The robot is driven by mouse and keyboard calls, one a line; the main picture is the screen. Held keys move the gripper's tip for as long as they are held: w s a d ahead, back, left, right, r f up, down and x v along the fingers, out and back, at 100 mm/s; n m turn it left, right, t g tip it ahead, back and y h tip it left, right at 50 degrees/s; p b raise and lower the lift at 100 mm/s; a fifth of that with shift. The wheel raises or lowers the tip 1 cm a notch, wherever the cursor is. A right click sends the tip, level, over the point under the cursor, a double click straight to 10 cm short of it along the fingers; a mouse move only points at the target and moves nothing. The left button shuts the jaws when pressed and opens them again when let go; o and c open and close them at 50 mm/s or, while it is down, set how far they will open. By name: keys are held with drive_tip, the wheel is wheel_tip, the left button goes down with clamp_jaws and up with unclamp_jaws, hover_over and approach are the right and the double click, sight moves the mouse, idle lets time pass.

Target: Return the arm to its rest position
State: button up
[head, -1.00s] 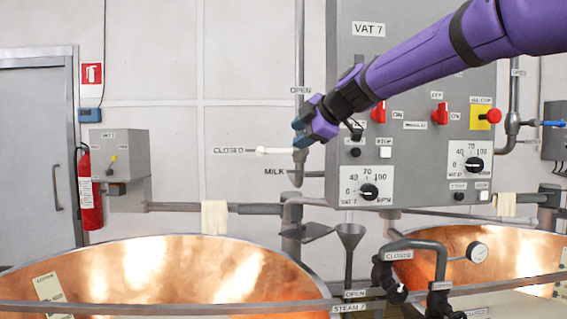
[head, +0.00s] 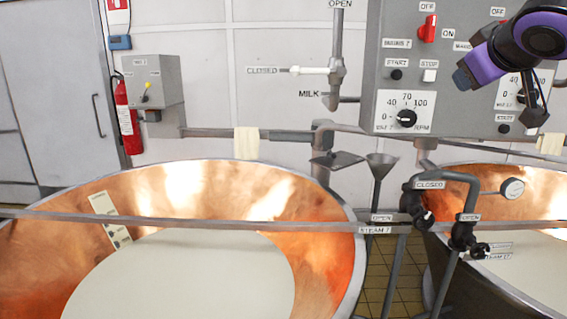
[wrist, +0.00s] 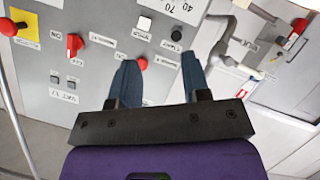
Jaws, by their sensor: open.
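My purple gripper (head: 502,88) is at the upper right of the head view, in front of the grey control panel (head: 392,60). In the wrist view its two blue fingers (wrist: 158,85) stand apart with nothing between them. The panel's switches and buttons show beyond the fingers, with a red knob (wrist: 73,45) to the left of them. Most of my arm lies outside the head view.
A copper vat (head: 335,215) holding pale liquid fills the lower left. Another vat (head: 555,190) is at right. The milk valve handle (head: 305,70) points left at CLOSED.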

drive_tip(key=s+a+f+m+g+y, duration=0.1)
drive_tip(key=s+f+g, duration=0.3)
drive_tip(key=s+f, duration=0.4)
drive_tip(key=s+a+f+m+g+y, duration=0.1)
drive_tip(key=s+f+m+g, duration=0.2)
drive_tip(key=s+f, duration=0.6)
drive_tip(key=s+g, duration=0.1)
drive_tip(key=s, duration=0.2)
drive_tip(key=shift+s+a+f+y, duration=0.15)
drive_tip(key=shift+a+f+y, duration=0.15)
drive_tip(key=shift+a, duration=0.05)
